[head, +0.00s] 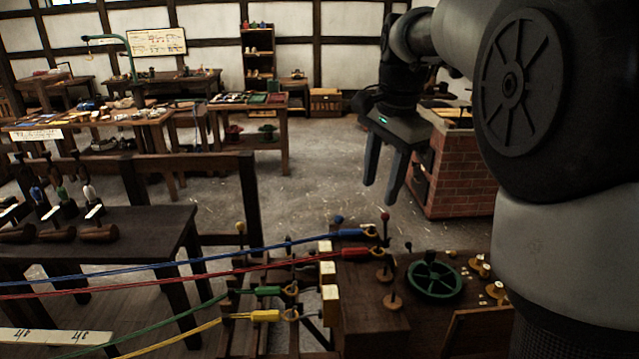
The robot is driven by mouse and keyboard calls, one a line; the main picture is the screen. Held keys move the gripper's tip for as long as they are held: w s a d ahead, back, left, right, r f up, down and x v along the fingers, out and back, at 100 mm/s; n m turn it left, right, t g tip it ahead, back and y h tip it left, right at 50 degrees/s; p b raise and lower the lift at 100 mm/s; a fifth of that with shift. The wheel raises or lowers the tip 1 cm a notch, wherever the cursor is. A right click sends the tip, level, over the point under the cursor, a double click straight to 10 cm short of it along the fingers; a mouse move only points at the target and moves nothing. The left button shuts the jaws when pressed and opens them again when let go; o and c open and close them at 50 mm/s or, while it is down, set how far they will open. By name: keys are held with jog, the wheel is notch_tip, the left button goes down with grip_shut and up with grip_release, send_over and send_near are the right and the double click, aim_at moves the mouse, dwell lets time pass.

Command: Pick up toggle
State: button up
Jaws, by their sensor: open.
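My gripper (380,192) hangs at the upper right of centre with its two dark fingers pointing down. It is open, with nothing between the fingers. I cannot tell for sure which thing is the toggle. Several short brown wooden pieces, such as one brown piece (62,235) and another brown piece (113,233), lie near the front of the dark table at left. My gripper is well to the right of them and touches nothing. A wooden peg (393,302) and other small pegs stand on the bench at lower right.
Blue (200,258), red (200,276), green (160,328) and yellow (190,332) ropes stretch from the left to the wooden bench (372,325). A green handwheel (435,279) sits on it. A brick structure (460,170) stands behind my gripper. Open floor (310,180) lies at centre.

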jog(key=w+f+m+g, duration=0.2)
jog(key=w+f+m, duration=0.4)
jog(key=w, duration=0.4)
send_over(358, 249)
jog(key=f, duration=0.9)
jog(key=f+b, duration=0.1)
jog(key=f, duration=0.3)
jog(key=shift+s+d+f, duration=0.1)
jog(key=shift+s+f, duration=0.1)
jog(key=shift+s, duration=0.2)
jog(key=shift+w+f, duration=0.2)
jog(key=shift+f, duration=1.1)
jog(key=shift+w+f, duration=0.2)
jog(key=shift+f, duration=1.1)
jog(key=c, duration=1)
notch_tip(358, 249, up, 10)
jog(key=shift+p, duration=0.6)
